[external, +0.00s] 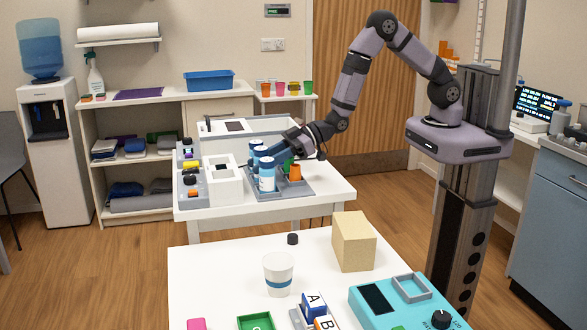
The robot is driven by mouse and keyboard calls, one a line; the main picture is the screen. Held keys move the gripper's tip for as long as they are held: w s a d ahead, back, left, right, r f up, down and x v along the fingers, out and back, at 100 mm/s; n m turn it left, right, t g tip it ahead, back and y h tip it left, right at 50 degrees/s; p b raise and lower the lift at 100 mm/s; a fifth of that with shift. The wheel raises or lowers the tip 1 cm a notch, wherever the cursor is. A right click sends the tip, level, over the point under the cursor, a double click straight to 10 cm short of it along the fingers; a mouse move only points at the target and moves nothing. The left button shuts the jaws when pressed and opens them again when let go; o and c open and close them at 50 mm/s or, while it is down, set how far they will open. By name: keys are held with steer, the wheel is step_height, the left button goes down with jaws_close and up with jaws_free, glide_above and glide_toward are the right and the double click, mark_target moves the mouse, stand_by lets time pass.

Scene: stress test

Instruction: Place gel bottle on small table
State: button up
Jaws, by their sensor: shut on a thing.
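My gripper (279,149) is low over the middle white table (330,190), at a grey tray (308,189). Its fingers are small and partly hidden, and they appear shut on a blue-and-white bottle (258,152) at the tray's back. I cannot tell whether that bottle touches the tray. Another white bottle with a blue cap and blue label (267,177) stands upright in front of it. No label is readable, so I cannot tell which is the gel bottle. A small table (286,98) with coloured cups stands by the back wall.
An orange block (295,173) and a green item are close to my gripper on the tray. White devices (221,182) stand left of the tray. The front table (220,270) holds a paper cup (279,273), a tan block (354,241) and a teal device (400,300).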

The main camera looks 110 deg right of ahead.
steer(key=shift+f+b, duration=0.3)
steer(key=shift+f, duration=0.05)
steer(key=o, duration=1.3)
steer(key=shift+s, duration=0.1)
steer(key=shift+b+v, duration=1)
steer(key=shift+v, duration=2.6)
steer(key=shift+r, duration=0.1)
